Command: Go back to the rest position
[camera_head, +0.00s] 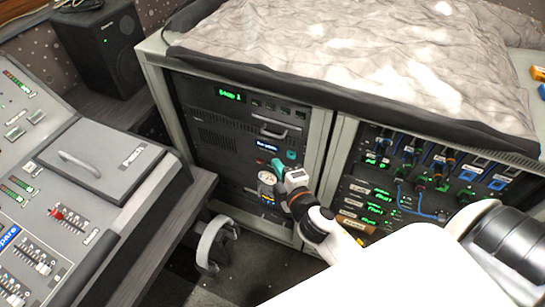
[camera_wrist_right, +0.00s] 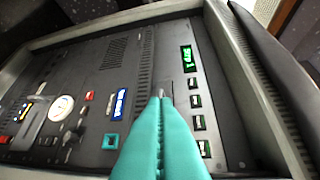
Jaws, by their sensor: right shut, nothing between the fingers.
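My right gripper (camera_head: 279,168) is in front of the dark rack panel (camera_head: 210,150), its arm coming in from the lower right. In the right wrist view its teal fingers (camera_wrist_right: 161,100) are shut together with nothing between them. They point at the panel; whether the tips touch it I cannot tell. A teal square button (camera_wrist_right: 110,141) sits left of the fingers, and a lit green display (camera_wrist_right: 188,58) is to the right of their tips. My left gripper is not in view.
A round gauge (camera_head: 267,178) is close by my right gripper. A patch bay with blue cables (camera_head: 420,214) stands to the right. A mixing desk (camera_head: 110,160) with faders and a black speaker (camera_head: 100,45) are at left. A grey cloth (camera_head: 350,50) covers the rack top.

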